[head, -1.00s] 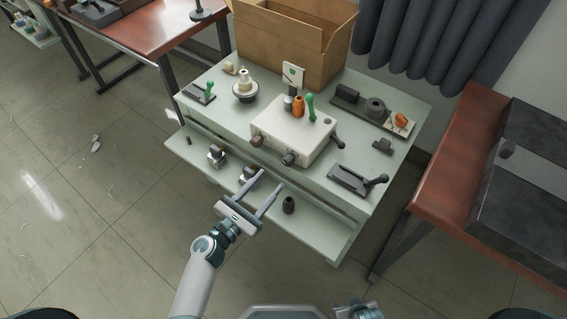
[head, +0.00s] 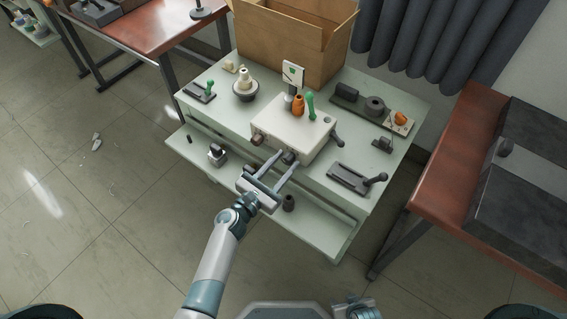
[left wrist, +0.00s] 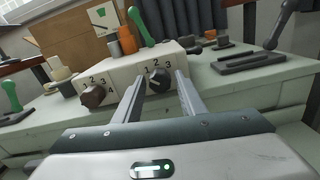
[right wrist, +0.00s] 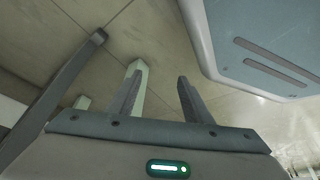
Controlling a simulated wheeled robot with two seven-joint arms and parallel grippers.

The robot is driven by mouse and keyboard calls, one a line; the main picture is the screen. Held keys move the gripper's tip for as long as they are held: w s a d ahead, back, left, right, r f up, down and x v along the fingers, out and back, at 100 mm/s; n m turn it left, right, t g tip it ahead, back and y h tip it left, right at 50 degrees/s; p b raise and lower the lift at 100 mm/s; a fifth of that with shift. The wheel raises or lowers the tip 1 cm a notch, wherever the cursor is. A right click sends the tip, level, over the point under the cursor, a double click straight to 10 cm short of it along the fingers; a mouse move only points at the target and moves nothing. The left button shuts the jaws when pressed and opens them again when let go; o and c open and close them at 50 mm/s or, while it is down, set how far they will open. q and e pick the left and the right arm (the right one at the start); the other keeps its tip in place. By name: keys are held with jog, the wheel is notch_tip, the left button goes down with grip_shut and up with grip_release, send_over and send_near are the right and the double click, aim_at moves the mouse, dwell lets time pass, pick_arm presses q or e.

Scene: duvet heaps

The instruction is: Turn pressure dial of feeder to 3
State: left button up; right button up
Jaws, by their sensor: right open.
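The feeder, a cream box (head: 293,132), stands on the pale green table and carries an orange and a green part on top. In the left wrist view its front has a brown dial (left wrist: 93,95) at left and a black dial (left wrist: 157,79) at right, both with numbers around them; I cannot read which is for pressure. My left gripper (head: 287,158) is open, its fingertips (left wrist: 160,88) either side of the black dial; contact cannot be told. The black dial's exact setting is unclear. My right gripper (right wrist: 158,78) is open and empty, low, away from the table.
A cardboard box (head: 290,45) stands behind the feeder. A grey lever fixture (head: 352,180) lies to its right, and a lower shelf (head: 325,240) juts out in front with small parts. A brown bench (head: 440,190) is at right.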

pick_arm(q)
jog(key=c, duration=0.7)
jog(key=shift+o, duration=0.2)
